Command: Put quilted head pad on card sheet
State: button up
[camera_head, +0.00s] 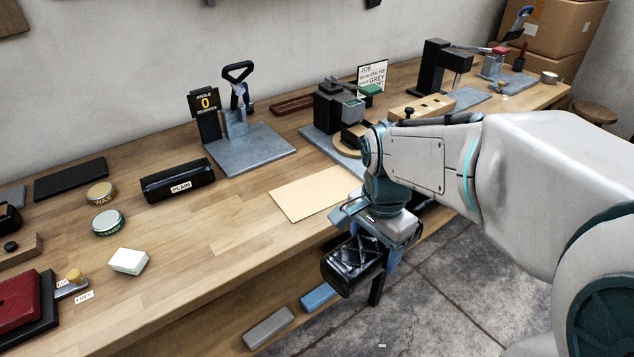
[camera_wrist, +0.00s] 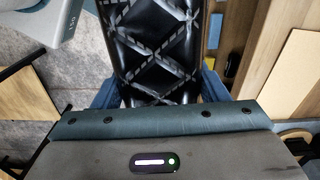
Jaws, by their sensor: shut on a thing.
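The quilted head pad (camera_head: 345,268) is black and glossy with pale diamond stitching. My gripper (camera_head: 369,243) is shut on it and holds it in the air in front of the bench's front edge, above the floor. In the wrist view the pad (camera_wrist: 155,50) fills the upper middle, between the blue fingers; its far end is cut off. The card sheet (camera_head: 308,195) is a flat tan rectangle on the bench, behind and left of my gripper. It is bare where visible, and its right end meets my arm in the picture. The sheet's edge also shows in the wrist view (camera_wrist: 290,75).
A black roll labelled PLAIN (camera_head: 178,181) lies left of the sheet. A grey metal stand (camera_head: 250,150) and a dark press (camera_head: 335,108) stand behind it. A white block (camera_head: 128,261) and tins (camera_head: 107,222) are further left. Bare wood lies in front of the sheet.

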aim_at(320, 190)
jog(key=i, duration=0.85)
